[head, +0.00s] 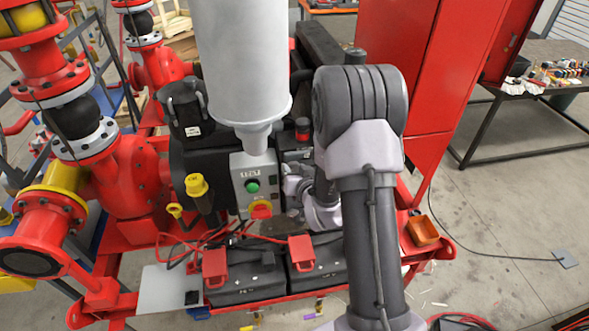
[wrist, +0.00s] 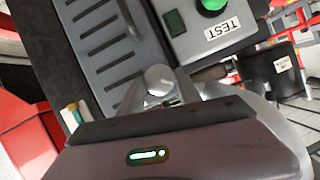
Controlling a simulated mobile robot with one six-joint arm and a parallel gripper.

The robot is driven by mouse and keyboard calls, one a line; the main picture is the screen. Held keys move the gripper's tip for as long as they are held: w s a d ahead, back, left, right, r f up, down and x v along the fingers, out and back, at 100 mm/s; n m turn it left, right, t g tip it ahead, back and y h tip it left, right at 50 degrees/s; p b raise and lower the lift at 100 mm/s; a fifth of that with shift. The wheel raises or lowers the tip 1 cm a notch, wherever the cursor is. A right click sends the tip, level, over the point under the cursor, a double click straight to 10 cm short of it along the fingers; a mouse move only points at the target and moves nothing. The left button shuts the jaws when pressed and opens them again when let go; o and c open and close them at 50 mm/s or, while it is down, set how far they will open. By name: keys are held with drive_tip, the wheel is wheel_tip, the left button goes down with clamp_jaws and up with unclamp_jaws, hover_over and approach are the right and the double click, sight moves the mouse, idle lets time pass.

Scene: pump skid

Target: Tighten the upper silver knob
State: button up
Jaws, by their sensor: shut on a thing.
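In the wrist view, a small rounded silver piece (wrist: 157,76), which I take to be the upper silver knob, shows just past the dark housing of my gripper. It sits beside the grey control box with the TEST label. My gripper (wrist: 150,92) is shut on it; the housing hides most of the fingers and the grip. In the head view, my gripper (head: 291,187) is close to the right side of the control box, partly hidden by my arm. I cannot make out the knob there, nor a second one.
The control box (head: 241,169) has a green button and a red-and-yellow switch. A large grey cylinder (head: 239,60) stands above it. Two black batteries (head: 240,286) with red terminal covers lie below. A red cabinet (head: 415,60) stands to the right; open floor (head: 500,225) lies beyond it.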

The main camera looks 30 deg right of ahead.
clamp_jaws()
drive_tip(key=shift+w+b, duration=0.1)
drive_tip(key=shift+b, duration=0.25)
